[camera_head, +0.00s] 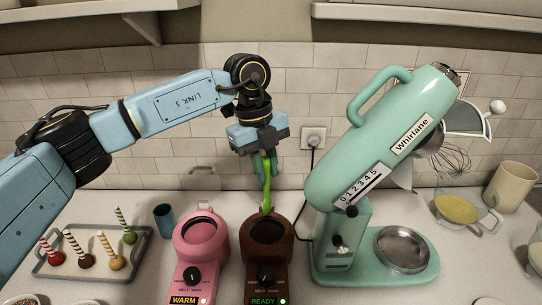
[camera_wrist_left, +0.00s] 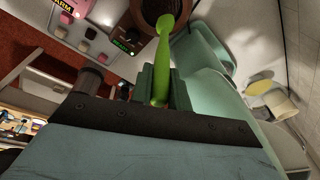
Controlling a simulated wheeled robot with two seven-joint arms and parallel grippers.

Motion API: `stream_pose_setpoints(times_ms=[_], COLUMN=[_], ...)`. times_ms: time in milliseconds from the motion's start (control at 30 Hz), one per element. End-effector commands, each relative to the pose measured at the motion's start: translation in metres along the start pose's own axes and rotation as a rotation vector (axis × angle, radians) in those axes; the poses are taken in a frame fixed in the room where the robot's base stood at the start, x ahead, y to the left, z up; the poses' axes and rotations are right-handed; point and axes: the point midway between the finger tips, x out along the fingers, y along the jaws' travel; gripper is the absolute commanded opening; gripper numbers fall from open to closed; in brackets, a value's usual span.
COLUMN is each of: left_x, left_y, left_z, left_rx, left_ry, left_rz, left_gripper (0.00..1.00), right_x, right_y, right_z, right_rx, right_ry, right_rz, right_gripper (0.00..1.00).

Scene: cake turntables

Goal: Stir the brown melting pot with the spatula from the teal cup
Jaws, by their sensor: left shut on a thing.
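My left gripper (camera_head: 266,160) is shut on a green spatula (camera_head: 266,188), which points down. The spatula also shows in the left wrist view (camera_wrist_left: 163,65). Its lower end is at the back rim of the brown melting pot (camera_head: 252,252) in the head view; I cannot tell whether it is inside the pot or just above it. The pot's label reads READY, and it also shows at the top of the wrist view (camera_wrist_left: 139,17). The teal cup (camera_head: 164,222) stands upright left of the pots, with no spatula showing in it. My right gripper is not in view.
A pink melting pot (camera_head: 193,264) marked WARM stands close left of the brown one. A large teal mixer (camera_head: 345,235) stands close on the right. A grey tray (camera_head: 62,272) with striped sticks lies at the left. A bowl (camera_head: 456,208) and beige mug (camera_head: 510,186) are far right.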

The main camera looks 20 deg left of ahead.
Motion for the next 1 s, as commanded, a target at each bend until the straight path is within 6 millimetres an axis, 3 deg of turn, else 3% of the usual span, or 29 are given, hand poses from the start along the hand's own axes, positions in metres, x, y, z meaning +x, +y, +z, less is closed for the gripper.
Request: stream_pose_setpoints(times_ms=[33,167,600,1000], left_x=[0.002,0.008,0.052,0.095], left_y=[0.0,0.001,0.006,0.01], left_z=[0.0,0.001,0.009,0.016], left_rx=[0.0,0.0,0.0,0.001], left_ry=[0.001,0.001,0.001,0.001], left_rz=[0.0,0.001,0.002,0.002], left_gripper=[0.0,0.0,0.0,0.0], right_x=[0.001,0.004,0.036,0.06], right_y=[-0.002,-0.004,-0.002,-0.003], right_z=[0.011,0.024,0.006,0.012], right_rx=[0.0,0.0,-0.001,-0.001], right_ry=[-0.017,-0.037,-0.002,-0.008], right_rz=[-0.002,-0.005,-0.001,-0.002], right_gripper=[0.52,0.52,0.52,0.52])
